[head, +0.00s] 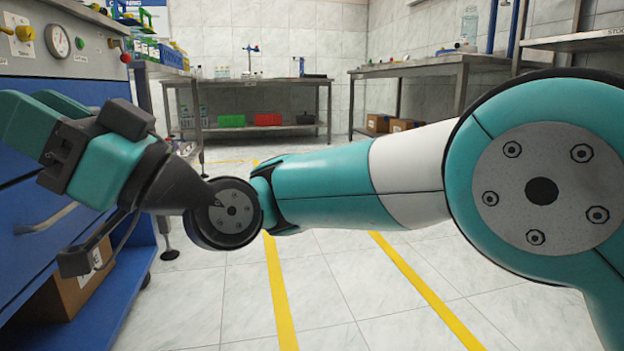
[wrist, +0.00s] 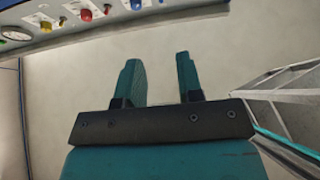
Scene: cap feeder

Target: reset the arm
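My gripper (head: 45,110) is at the left of the head view, at the end of my teal and white arm, which stretches across the picture from the right. It points left, close to the blue machine (head: 60,200). In the wrist view my gripper (wrist: 160,70) shows two teal fingers standing apart with nothing between them. Behind them is a plain pale surface. The machine's control panel (wrist: 75,28), with a gauge and coloured knobs, crosses the top left of the wrist view.
The panel's gauge (head: 58,40) is just above my gripper. A cardboard box (head: 75,285) sits low under the machine. Steel tables (head: 250,82) stand at the back, with red and green bins below. The tiled floor with yellow lines (head: 280,290) is clear.

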